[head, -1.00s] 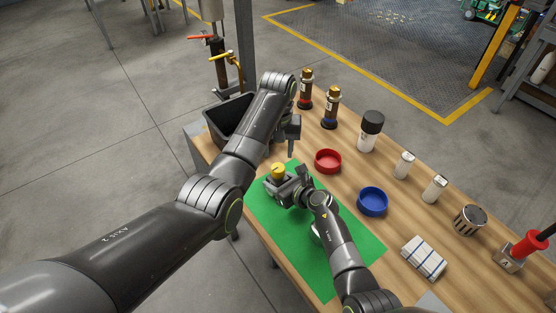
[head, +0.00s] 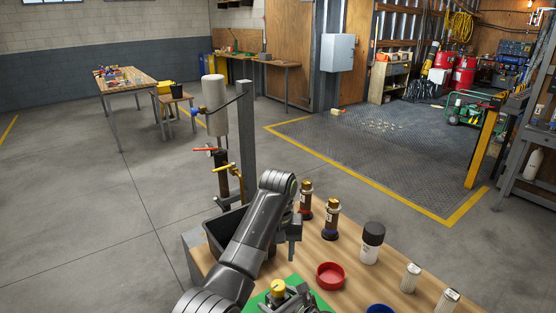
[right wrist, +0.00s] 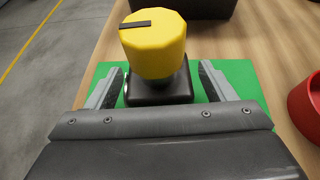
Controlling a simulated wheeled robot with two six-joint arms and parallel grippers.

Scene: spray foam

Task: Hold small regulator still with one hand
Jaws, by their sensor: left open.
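The small regulator, with a yellow knob (head: 278,286) and a dark square base, stands upright on the green mat (head: 259,303). It also shows in the right wrist view (right wrist: 153,45). My right gripper (right wrist: 161,72) is open, with one finger on each side of the regulator's base. Narrow strips of green show between the fingers and the base, so they look apart from it. In the head view the right gripper is partly cut off by the bottom edge. My left gripper (head: 293,254) is open and empty, pointing down above the table, beyond the regulator.
A red dish (head: 330,276) and a partly cut-off blue dish (head: 380,309) lie to the right. Two brown bottles (head: 331,219), a black-capped white jar (head: 371,243) and small white containers (head: 410,278) stand along the far side. A black bin (head: 216,235) is behind my left arm.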

